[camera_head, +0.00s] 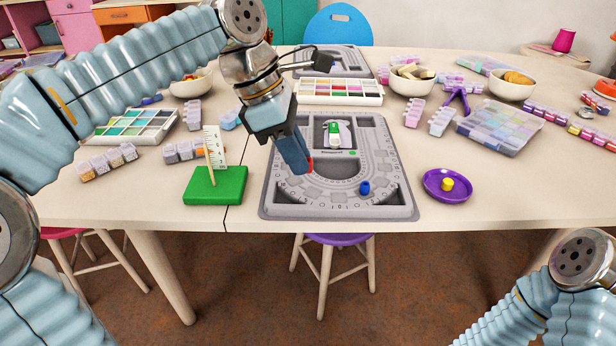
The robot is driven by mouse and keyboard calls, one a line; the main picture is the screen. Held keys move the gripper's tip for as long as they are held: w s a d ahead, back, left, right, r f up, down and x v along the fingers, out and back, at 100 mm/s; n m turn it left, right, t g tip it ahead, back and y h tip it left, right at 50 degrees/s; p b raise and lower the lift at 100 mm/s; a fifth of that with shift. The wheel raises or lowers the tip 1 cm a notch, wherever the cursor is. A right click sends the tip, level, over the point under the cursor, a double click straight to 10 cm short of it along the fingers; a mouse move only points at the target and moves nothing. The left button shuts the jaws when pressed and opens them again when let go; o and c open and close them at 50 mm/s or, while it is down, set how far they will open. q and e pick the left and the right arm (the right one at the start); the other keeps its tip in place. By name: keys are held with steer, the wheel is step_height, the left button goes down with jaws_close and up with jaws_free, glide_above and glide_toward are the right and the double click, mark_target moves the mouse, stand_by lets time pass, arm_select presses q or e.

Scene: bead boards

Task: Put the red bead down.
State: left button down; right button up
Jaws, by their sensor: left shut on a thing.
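My left gripper (303,168) is shut on the red bead (310,164), of which only a small edge shows beside the fingertips. The gripper points down over the left part of the grey bead board (408,212). I cannot tell whether the bead touches the board. A blue bead (365,188) stands at the board's front right. A yellow bead (447,184) is on the purple saucer (432,194) to the right. My right gripper is out of view; only part of that arm shows at the lower right.
A green block (228,192) with an upright stick and white scale stands left of the board. A bead tray (366,98) lies behind the board. Bowls (398,85) and a clear bead box (500,125) are at the right. The table front right is clear.

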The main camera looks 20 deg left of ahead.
mark_target(309, 194)
arm_select(q)
steer(key=w+f, duration=0.1)
steer(key=f, duration=0.1)
steer(key=w+f, duration=0.2)
steer(key=shift+d, duration=0.1)
steer(key=shift+w+f+b, duration=0.2)
steer(key=shift+f, duration=0.75)
steer(key=shift+w+f+b, duration=0.15)
steer(key=shift+f+b, duration=0.05)
steer(key=shift+f, duration=0.7)
steer(key=shift+s+f, duration=0.15)
steer(key=shift+f, duration=0.55)
steer(key=c, duration=1.1)
jaws_free()
steer(key=shift+f+b, duration=0.1)
steer(key=shift+b, duration=0.2)
steer(key=shift+o, duration=0.3)
steer(key=shift+r, duration=0.35)
steer(key=w+p+v, duration=0.1)
steer(key=p+v, duration=0.2)
steer(key=v, duration=1)
steer(key=shift+s, duration=0.35)
steer(key=shift+d, duration=0.1)
